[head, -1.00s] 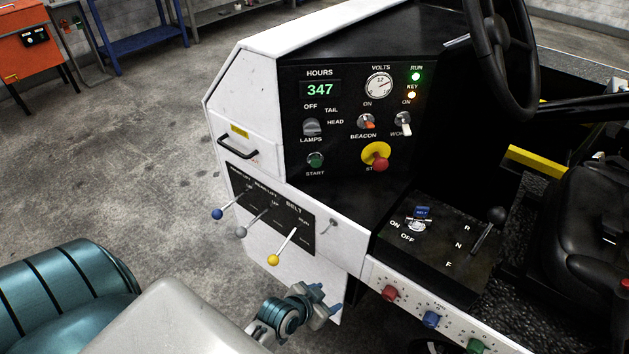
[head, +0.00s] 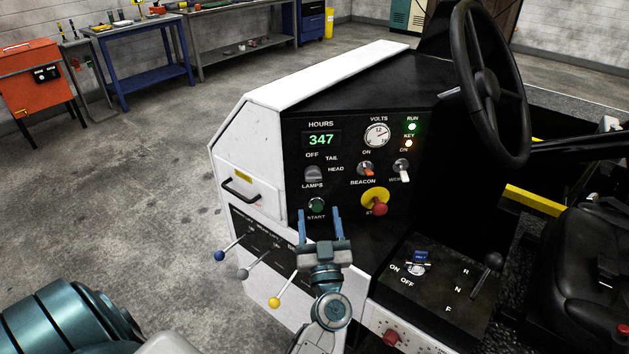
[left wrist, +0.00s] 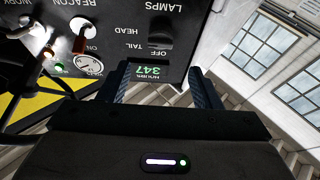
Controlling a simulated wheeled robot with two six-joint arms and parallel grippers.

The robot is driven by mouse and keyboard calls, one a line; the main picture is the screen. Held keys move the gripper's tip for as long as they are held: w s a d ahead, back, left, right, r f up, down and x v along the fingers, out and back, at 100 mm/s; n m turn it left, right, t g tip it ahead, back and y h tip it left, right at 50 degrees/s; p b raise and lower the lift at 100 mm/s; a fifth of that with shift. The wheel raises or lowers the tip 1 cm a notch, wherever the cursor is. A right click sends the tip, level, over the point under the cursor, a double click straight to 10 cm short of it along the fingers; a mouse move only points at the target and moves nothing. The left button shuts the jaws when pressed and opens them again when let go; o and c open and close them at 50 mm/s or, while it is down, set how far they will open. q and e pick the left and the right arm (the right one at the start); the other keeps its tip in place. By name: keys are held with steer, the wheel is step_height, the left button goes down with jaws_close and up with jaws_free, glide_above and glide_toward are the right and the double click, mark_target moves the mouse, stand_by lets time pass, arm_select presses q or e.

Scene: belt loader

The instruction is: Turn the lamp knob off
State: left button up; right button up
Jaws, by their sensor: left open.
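The grey lamp knob (head: 312,174) sits on the black panel above the word LAMPS, with OFF, TAIL and HEAD marked around it. It also shows upside down in the left wrist view (left wrist: 160,32). I cannot tell which mark it points to. My left gripper (head: 319,213) is open and empty, with its blue fingers pointing up in the head view, below the knob and near the START button. In the left wrist view its fingers (left wrist: 160,75) stand apart, with the hours display between them and the knob just beyond. My right gripper is not in view.
The beacon switch (head: 366,169) and work switch (head: 402,171) are right of the knob. Lift levers, one with a yellow ball (head: 274,303), stick out at lower left. The steering wheel (head: 487,85) stands right.

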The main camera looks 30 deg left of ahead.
mark_target(314, 180)
arm_select(q)
steer(key=p+x, duration=0.3)
steer(key=x, duration=0.6)
steer(key=shift+w+a, duration=0.15)
steer(key=shift+w, duration=0.1)
steer(key=shift+r, duration=0.1)
steer(key=c, duration=1)
